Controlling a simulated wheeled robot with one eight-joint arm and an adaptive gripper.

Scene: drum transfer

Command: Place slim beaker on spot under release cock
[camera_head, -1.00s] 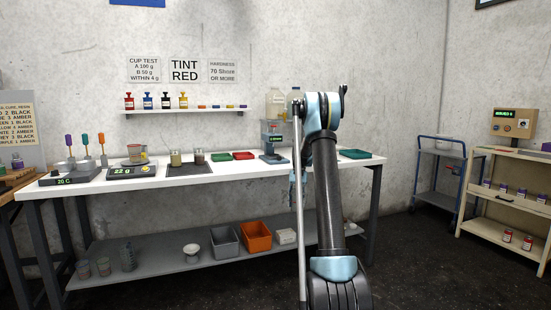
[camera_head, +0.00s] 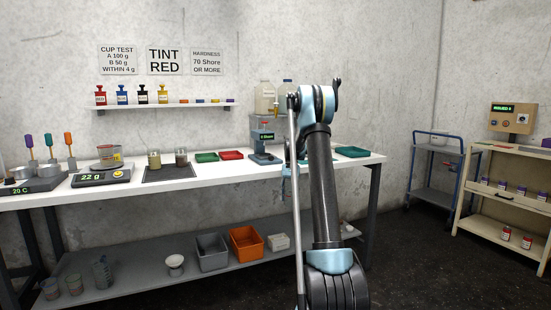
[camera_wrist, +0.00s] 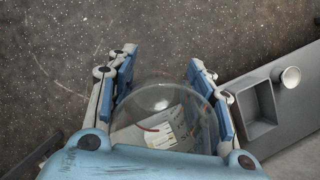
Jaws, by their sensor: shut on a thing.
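My gripper (camera_wrist: 165,95) is shut on a clear glass vessel (camera_wrist: 160,98) in the wrist view, which looks like the slim beaker. One finger lies on each side of it, and pale markings show through the glass. In the head view the gripper and vessel are mostly hidden behind my arm, near the bench's front edge.
A blue cart (camera_head: 437,160) stands right; open floor lies between.

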